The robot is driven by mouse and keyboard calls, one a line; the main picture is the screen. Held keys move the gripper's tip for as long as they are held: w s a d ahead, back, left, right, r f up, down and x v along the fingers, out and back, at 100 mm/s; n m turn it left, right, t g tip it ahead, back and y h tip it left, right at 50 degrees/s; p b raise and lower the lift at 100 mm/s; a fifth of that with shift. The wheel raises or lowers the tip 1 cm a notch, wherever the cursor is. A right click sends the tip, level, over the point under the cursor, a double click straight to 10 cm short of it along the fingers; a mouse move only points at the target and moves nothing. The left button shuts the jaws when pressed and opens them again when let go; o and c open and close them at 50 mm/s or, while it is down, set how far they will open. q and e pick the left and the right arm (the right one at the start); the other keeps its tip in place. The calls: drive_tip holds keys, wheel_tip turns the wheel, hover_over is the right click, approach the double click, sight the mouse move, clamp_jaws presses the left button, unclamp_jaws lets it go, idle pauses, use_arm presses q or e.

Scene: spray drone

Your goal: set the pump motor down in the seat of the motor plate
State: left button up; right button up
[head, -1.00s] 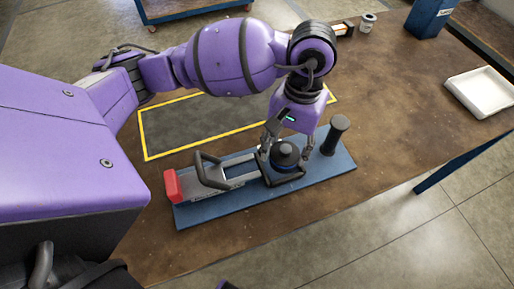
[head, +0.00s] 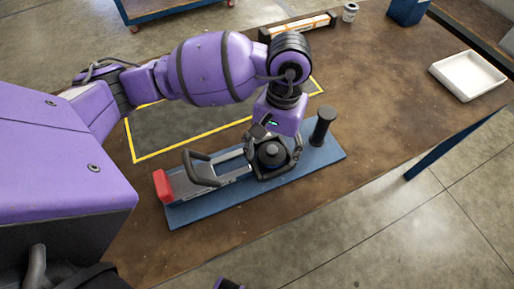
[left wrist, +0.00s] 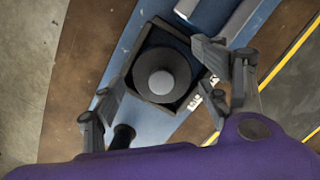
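The pump motor (head: 271,155), dark and round with a small cap on top, is between the fingers of my left gripper (head: 274,158). It also shows in the left wrist view (left wrist: 162,72), with a finger of my gripper (left wrist: 160,72) on either side and a dark square frame around it. I cannot tell whether the motor bears fully on the seat below. The blue motor plate (head: 230,209) lies on the table, with a rail, a dark handle, a red end block (head: 162,187) and an upright black post (head: 323,126).
A yellow-bordered dark mat (head: 160,130) lies behind the plate. A white tray (head: 468,76) is at the right of the brown table (head: 385,95). A can (head: 350,12), an orange-marked box (head: 298,26) and a blue bin (head: 408,11) are at the back. The table right of the plate is clear.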

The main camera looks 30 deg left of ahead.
use_arm(q)
drive_tip(key=shift+r, duration=0.1)
wheel_tip(320, 180, up, 12)
drive_tip(key=w, duration=0.2)
idle(0.3)
drive_tip(key=shift+a, duration=0.1)
